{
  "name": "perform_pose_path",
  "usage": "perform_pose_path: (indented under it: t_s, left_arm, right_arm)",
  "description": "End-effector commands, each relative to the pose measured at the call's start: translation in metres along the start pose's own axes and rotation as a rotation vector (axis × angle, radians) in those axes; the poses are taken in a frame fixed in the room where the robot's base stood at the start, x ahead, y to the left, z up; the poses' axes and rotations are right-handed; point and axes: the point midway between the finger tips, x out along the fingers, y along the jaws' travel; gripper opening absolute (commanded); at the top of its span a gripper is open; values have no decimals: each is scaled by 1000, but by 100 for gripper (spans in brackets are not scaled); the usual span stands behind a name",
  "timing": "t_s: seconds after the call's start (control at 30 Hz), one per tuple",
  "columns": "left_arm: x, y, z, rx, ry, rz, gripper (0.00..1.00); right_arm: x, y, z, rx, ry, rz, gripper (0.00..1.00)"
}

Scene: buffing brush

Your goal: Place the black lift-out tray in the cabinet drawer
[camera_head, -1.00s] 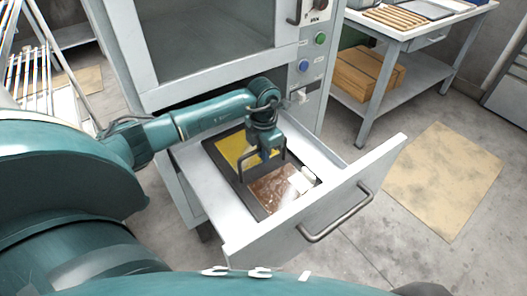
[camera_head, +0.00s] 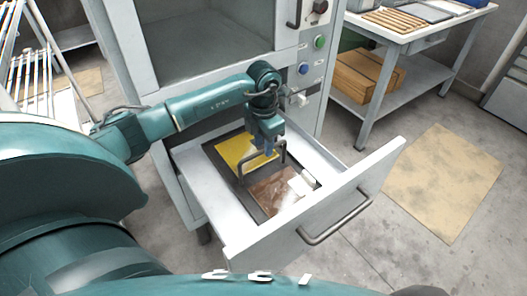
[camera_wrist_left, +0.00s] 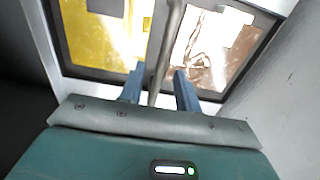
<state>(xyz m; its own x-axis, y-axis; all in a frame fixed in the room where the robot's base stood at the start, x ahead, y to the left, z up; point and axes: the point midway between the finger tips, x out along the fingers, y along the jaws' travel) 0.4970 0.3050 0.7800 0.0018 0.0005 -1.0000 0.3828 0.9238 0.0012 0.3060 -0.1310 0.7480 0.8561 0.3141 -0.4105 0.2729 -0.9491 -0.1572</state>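The black lift-out tray (camera_head: 262,212) lies inside the open cabinet drawer (camera_head: 217,208). It has a yellow compartment and a brown one, with a dark arched handle (camera_head: 241,168) standing up across its middle. My left gripper (camera_head: 269,150) is above the tray at the handle's top bar. In the left wrist view its two blue fingers (camera_wrist_left: 160,82) are spread, with the handle bar (camera_wrist_left: 168,40) running between them and gaps on both sides. The tray also shows there, beyond the fingers (camera_wrist_left: 92,74). My right gripper is not in view.
The drawer front (camera_head: 320,205) with its bar handle (camera_head: 336,218) stands pulled out from the cabinet (camera_head: 215,45). A side table (camera_head: 425,28) with a cardboard box (camera_head: 365,75) on its shelf is at the right. A flat tan sheet (camera_head: 440,180) lies on the floor.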

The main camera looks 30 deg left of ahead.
Motion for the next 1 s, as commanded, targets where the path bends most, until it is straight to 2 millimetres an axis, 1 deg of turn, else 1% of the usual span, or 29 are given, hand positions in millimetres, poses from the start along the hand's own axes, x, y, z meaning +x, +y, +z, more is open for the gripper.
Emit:
perform_pose_path:
  t_s: [0.03,0.2,0.3,0.4,0.53,1.0]
  left_arm:
    - [-14,1,0,0,-4,4,33]
    - [-46,0,0,0,-2,2,33]
    - [-60,0,0,-1,-1,2,33]
    - [-68,0,0,0,1,1,33]
    - [-72,0,0,0,1,1,33]
    - [-72,0,0,0,1,0,33]
  right_arm:
    - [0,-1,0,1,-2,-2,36]
    - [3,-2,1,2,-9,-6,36]
    - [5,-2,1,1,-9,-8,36]
    - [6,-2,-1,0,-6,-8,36]
    - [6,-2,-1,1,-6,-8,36]
    - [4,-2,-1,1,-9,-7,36]
